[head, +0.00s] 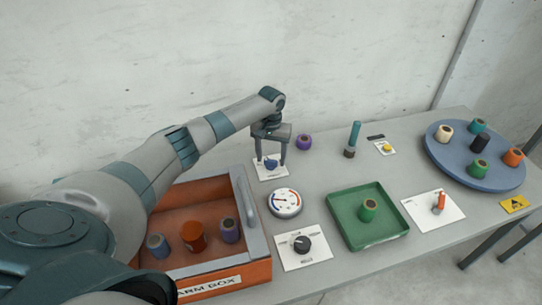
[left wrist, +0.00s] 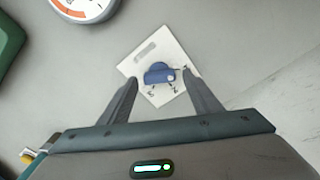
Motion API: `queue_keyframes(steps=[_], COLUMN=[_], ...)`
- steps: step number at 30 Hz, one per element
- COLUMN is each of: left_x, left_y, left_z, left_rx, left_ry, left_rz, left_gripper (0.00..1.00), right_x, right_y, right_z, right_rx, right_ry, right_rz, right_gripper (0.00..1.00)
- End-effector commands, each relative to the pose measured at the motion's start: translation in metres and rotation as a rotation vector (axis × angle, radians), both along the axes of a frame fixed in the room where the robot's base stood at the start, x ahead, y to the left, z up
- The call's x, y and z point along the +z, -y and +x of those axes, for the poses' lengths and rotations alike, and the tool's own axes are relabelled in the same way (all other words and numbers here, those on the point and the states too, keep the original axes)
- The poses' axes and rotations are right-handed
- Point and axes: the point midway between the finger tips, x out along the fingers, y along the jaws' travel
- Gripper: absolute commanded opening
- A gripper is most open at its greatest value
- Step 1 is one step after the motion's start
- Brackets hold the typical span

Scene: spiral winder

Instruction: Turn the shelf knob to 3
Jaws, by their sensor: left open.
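A blue knob (head: 270,164) sits on a white label plate (head: 268,174) at the back of the table, right of the orange box. It also shows in the left wrist view (left wrist: 157,73), on its plate (left wrist: 140,68) with small numbers too small to read for certain. My left gripper (head: 270,160) points down over it, with one finger on each side of the knob. In the left wrist view the gripper (left wrist: 158,88) is open, its fingers apart from the knob. My right gripper is not in view.
A dial gauge (head: 285,203) and a black knob (head: 302,245) stand in front. The orange box (head: 212,272) holds several spools. A green tray (head: 353,226) with one spool, a red switch (head: 439,203) and a blue turntable (head: 450,163) are to the right. A purple spool (head: 304,142) stands nearby.

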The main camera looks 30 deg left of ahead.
Motion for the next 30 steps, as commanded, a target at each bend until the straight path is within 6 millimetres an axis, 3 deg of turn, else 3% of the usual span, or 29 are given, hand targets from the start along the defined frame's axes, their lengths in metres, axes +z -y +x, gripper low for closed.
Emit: queue_keyframes(steps=[9, 14, 30], left_x=[-0.0012, -0.0009, 0.0006], left_y=[0.0, -0.0001, 0.0003], left_z=[0.0001, 0.0002, 0.0006], left_rx=[0.0, 0.0, -0.086], left_ry=[0.0, 0.001, 0.001], left_rz=[0.0, 0.0, -0.001], left_gripper=[0.55, 0.17, 0.17], right_x=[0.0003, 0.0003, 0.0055], right_y=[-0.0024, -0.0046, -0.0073], right_z=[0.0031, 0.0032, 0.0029], right_rx=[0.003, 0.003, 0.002], right_ry=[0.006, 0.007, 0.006], right_rz=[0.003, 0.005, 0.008], right_gripper=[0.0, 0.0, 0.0])
